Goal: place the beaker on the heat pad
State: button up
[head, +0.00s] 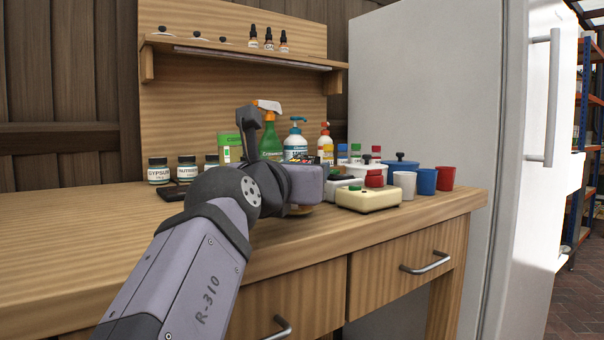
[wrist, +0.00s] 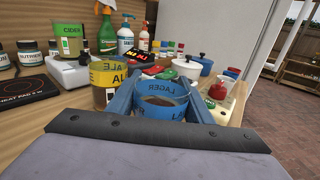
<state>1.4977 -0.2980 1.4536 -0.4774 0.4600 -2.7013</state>
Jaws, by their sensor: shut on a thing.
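My gripper (wrist: 160,98) is shut on a beaker with a blue LAGER band (wrist: 162,112), which holds dark liquid. The beaker sits upright between the two blue fingers; I cannot tell whether its base touches the bench. A second beaker, with a yellow ALE band (wrist: 107,80), stands just left of the left finger. The heat pad (wrist: 28,88) is a flat black plate at the far left in the wrist view, apart from my gripper. It also shows as a dark plate in the head view (head: 172,194), left of my arm. My arm hides the held beaker there.
A white device (wrist: 68,74) stands between the heat pad and the ALE beaker. A cream box (head: 368,197) with coloured knobs lies to the right, near cups (head: 427,180). Jars (head: 187,168) and bottles (head: 296,140) line the back. The bench's left front (head: 70,250) is clear.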

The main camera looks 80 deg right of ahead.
jog(key=shift+f, duration=0.25)
jog(key=o, duration=1.3)
jog(key=shift+f+b, duration=0.1)
jog(key=shift+b, duration=0.4)
jog(key=a+b, duration=0.2)
jog(key=b, duration=0.1)
jog(key=w+a+b, duration=0.1)
jog(key=a+b, duration=0.2)
jog(key=shift+a, duration=0.3)
jog(key=shift+o, duration=0.5)
jog(key=shift+w+a+r+b, duration=0.15)
jog(key=shift+a+b, duration=0.1)
jog(key=shift+a, duration=0.2)
jog(key=shift+s+a+r+b, duration=0.1)
jog(key=shift+a+r+b, duration=0.1)
jog(key=shift+a, duration=0.2)
